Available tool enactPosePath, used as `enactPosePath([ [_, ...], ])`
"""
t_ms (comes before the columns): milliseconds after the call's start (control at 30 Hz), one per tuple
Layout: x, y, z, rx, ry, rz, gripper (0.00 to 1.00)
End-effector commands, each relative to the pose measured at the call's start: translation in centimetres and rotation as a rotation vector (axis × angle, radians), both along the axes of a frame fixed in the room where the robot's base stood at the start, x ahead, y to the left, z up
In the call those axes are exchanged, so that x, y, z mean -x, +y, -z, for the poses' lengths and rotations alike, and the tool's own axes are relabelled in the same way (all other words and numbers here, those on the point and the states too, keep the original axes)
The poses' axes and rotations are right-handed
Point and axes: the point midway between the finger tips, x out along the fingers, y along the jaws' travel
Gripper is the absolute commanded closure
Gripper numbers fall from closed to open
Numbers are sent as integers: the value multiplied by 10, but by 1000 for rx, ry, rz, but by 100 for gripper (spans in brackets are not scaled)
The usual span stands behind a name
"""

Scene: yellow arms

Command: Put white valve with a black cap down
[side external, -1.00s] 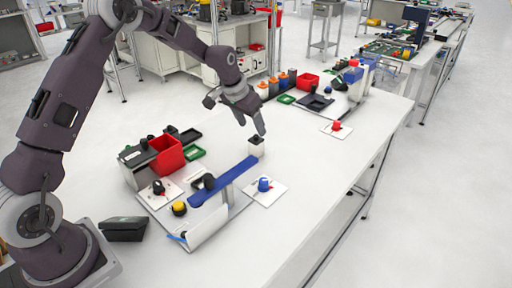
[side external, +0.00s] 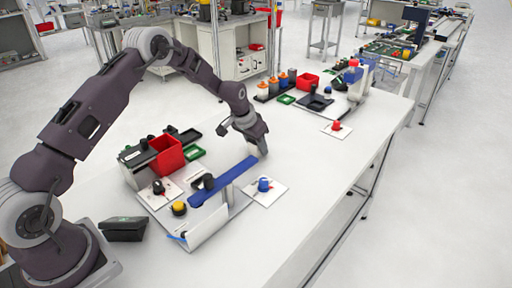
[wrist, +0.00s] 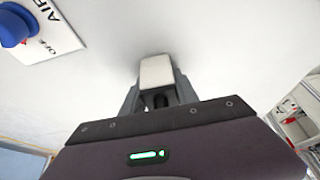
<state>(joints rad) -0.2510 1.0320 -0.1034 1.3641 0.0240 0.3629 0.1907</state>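The white valve with a black cap (wrist: 157,72) is between the two fingers of my gripper (wrist: 159,92). In the wrist view its white body shows between the fingertips, with little or no gap on either side. Its dark cap lies back between the fingers, partly in shadow. In the side view my gripper (side external: 259,150) points down at the white table, and the valve (side external: 253,150) is mostly hidden by the fingers. It is upright at or very near the table top, beside the far end of a blue bar.
The blue bar (side external: 224,182) is close by. A plate with a blue knob (side external: 264,186) lies in front. A red bin (side external: 166,155) stands to the left. A plate with a red knob (side external: 336,127) lies further right. The table between is clear.

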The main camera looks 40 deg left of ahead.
Motion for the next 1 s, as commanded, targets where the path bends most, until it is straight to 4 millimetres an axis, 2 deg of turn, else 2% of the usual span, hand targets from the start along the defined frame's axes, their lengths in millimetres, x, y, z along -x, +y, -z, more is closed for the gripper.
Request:
enactPosePath([
  [33,0,0,0,0,0,0,83],
  [100,0,0,0,0,0,0,97],
  [133,0,0,0,0,0,0,100],
  [400,-1,0,-5,0,-3,0,100],
  [467,-1,0,-15,-1,-4,0,100],
  [700,-1,0,-76,-1,-5,0,100],
  [833,3,-1,-97,1,-2,0,100],
  [933,23,-7,-110,5,-1,0,100],
  [1000,47,-14,-118,9,-1,1,100],
])
